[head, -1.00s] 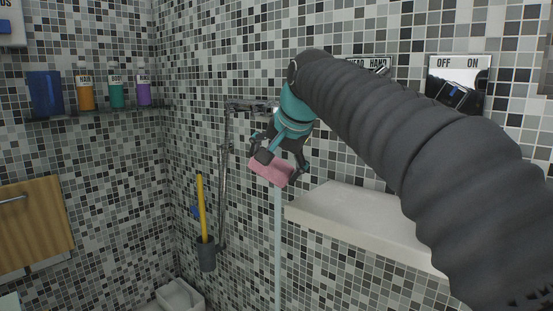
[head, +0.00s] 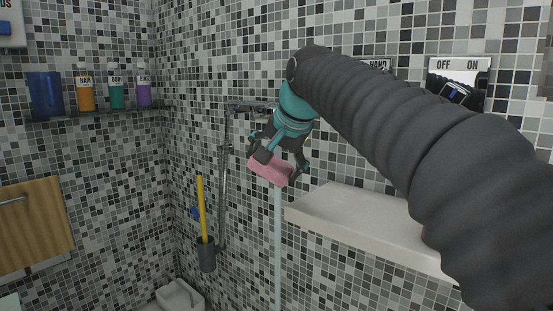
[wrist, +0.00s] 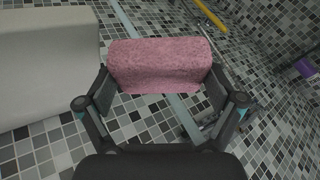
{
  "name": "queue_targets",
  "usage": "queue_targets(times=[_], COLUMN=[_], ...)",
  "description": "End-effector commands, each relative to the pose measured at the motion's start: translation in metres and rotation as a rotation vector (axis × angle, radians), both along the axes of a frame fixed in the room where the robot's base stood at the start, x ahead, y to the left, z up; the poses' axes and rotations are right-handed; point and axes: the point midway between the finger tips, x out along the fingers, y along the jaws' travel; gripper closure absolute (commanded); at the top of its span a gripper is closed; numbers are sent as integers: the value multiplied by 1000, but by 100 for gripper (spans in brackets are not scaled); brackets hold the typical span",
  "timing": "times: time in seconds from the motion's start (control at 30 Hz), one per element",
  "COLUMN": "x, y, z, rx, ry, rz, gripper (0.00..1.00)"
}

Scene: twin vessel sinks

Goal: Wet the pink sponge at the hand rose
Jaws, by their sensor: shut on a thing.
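My gripper (head: 278,165) is shut on the pink sponge (head: 268,169), holding it in the air near the corner wall. In the wrist view the sponge (wrist: 160,65) spans the space between both fingers. The metal hand rose (head: 250,106) appears at the top of its rail, above and slightly left of the sponge. A pale blue vertical strip (head: 278,240) runs down below the sponge; I cannot tell whether it is water. A lever plate labelled HAND (head: 379,66) is partly hidden by my arm, and an OFF/ON panel (head: 458,82) is to the right.
A white ledge (head: 350,215) juts out to the right of the sponge. A grey holder (head: 207,255) with a yellow-handled tool (head: 201,205) hangs at lower left. A shelf (head: 100,112) carries several bottles.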

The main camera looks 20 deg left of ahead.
Motion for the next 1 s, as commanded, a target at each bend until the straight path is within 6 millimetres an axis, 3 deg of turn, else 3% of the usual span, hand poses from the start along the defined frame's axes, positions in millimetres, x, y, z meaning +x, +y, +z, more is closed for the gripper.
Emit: queue_targets(times=[0.53,1.0], x=[-36,-39], y=[-6,-7], z=[31,32], rx=[2,0], ry=[-1,0], rz=[0,0], gripper=[35,35])
